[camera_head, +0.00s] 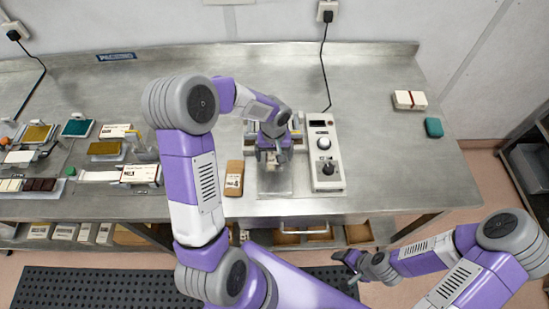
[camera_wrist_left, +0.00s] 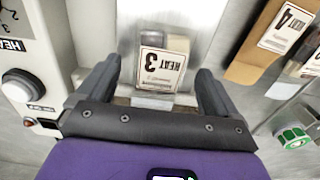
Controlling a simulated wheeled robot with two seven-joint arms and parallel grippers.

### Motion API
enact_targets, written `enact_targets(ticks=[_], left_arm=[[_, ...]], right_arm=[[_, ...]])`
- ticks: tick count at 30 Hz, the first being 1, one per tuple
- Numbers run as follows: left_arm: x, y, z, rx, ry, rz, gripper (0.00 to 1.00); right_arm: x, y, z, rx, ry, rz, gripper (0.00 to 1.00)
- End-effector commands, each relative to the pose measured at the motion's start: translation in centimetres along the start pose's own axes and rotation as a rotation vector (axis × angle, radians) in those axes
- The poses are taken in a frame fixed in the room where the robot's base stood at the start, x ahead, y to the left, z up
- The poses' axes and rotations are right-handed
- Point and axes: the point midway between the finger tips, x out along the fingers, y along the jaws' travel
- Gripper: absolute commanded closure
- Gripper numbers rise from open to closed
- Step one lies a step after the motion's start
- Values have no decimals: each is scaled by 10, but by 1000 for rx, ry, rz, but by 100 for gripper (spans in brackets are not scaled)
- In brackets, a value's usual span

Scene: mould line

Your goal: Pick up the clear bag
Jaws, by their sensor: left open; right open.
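The clear bag (camera_wrist_left: 178,44) shows in the left wrist view, with a white label reading HEAT 3 upside down. It lies between and beyond the fingers of my left gripper (camera_wrist_left: 155,90), which is open. Any contact with the fingers cannot be told. In the head view my left gripper (camera_head: 273,155) points down over the metal plate beside the control box, and its arm hides most of the bag. My right gripper (camera_head: 352,266) is open and empty, low at the right, in front of the bench edge.
A control box (camera_head: 323,150) with knobs stands right of my left gripper. A brown packet (camera_head: 234,178) labelled HEAT 4 lies to its left. Cartons and trays crowd the left of the bench (camera_head: 400,170). A white box (camera_head: 409,100) and teal item (camera_head: 433,127) lie right.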

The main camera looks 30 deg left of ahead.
Motion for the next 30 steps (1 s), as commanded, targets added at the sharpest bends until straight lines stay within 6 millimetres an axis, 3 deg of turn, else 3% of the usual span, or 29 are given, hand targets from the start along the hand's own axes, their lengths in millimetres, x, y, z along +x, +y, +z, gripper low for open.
enact_targets(ticks=[3,10,23,30], left_arm=[[10,0,0,1,-1,0,6],[10,0,0,1,0,1,6],[10,0,0,1,0,1,72],[8,0,0,1,1,1,73]], right_arm=[[1,0,0,0,0,0,37],[1,0,0,0,0,0,37],[1,0,0,0,0,0,37],[1,0,0,0,0,0,37]])
